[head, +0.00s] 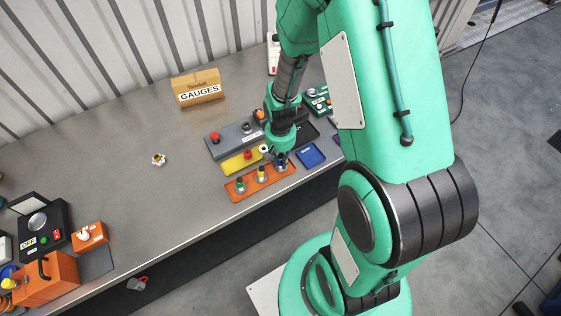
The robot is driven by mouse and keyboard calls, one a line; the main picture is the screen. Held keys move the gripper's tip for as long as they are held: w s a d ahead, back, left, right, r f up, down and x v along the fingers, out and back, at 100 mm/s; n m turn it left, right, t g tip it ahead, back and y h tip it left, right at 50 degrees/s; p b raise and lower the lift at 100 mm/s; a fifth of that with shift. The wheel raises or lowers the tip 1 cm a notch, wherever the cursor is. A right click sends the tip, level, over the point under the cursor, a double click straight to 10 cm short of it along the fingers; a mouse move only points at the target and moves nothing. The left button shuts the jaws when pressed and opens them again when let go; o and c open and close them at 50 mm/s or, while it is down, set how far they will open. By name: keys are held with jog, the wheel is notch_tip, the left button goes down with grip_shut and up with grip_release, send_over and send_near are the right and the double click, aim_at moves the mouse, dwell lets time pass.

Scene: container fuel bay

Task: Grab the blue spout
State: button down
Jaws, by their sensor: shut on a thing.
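An orange tray (257,191) lies near the front edge of the workbench. A green spout (240,185) and a yellow spout (262,175) stand upright on it. My gripper (281,161) points down over the tray's right end. It is shut on the blue spout (283,164), which is mostly hidden by the fingers. I cannot tell whether the spout is still touching the tray.
A yellow block (237,164) and a grey control box with a red button (222,145) stand behind the tray. A blue tray (311,155) lies to its right. A cardboard box marked GAUGES (198,87) is farther back. The bench's left-middle is mostly clear.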

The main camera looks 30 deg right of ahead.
aim_at(281, 156)
jog(key=shift+r, duration=0.5)
jog(key=r, duration=0.2)
jog(key=shift+s+r, duration=0.25)
jog(key=shift+r, duration=0.05)
jog(key=s+a+r, duration=0.1)
jog(key=s+a, duration=0.2)
jog(key=s, duration=1.2)
jog(key=shift+a+r+p, duration=0.15)
jog(key=shift+p, duration=0.15)
